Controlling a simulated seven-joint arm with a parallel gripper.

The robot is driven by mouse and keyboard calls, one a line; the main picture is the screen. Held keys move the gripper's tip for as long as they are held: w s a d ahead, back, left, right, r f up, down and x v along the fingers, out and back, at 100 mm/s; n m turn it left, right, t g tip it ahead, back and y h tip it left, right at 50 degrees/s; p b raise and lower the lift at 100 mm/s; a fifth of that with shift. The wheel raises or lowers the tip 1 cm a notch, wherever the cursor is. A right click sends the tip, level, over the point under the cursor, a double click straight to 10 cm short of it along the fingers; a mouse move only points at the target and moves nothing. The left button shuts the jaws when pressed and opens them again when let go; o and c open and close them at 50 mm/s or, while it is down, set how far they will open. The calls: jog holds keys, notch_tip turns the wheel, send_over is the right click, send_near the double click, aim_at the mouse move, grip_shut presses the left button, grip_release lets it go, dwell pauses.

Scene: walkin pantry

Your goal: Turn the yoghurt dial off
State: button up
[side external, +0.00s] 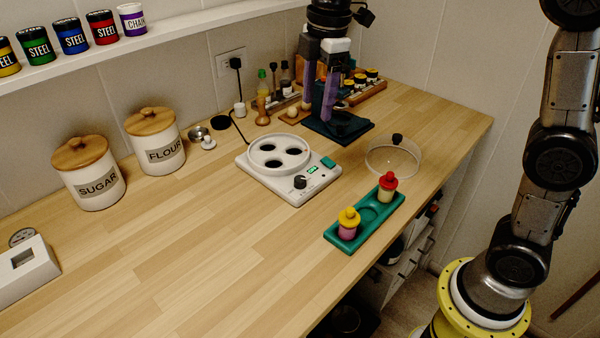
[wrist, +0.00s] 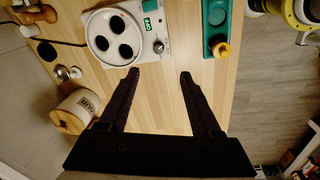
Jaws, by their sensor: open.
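The white yoghurt maker (side external: 288,165) stands on the wooden counter with three dark, empty-looking wells. I cannot read the dial's setting. My gripper (side external: 318,108) is open and empty, with its two fingers pointing down. In the wrist view the gripper (wrist: 160,74) has the dial near its centre line, apart from both fingers.
A green tray (side external: 366,224) with red-lidded (side external: 387,187) and yellow-lidded (side external: 348,224) jars is at the counter's front edge. A clear lid (side external: 393,160) lies behind it. Sugar and flour canisters (side external: 154,142) stand left.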

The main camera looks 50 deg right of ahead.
jog(key=g, duration=0.1)
send_near(300, 178)
notch_tip(300, 178, down, 9)
jog(key=shift+w+a+r, duration=0.1)
jog(key=shift+r, duration=0.05)
jog(key=shift+c, duration=0.2)
grip_shut()
dwell(0.4)
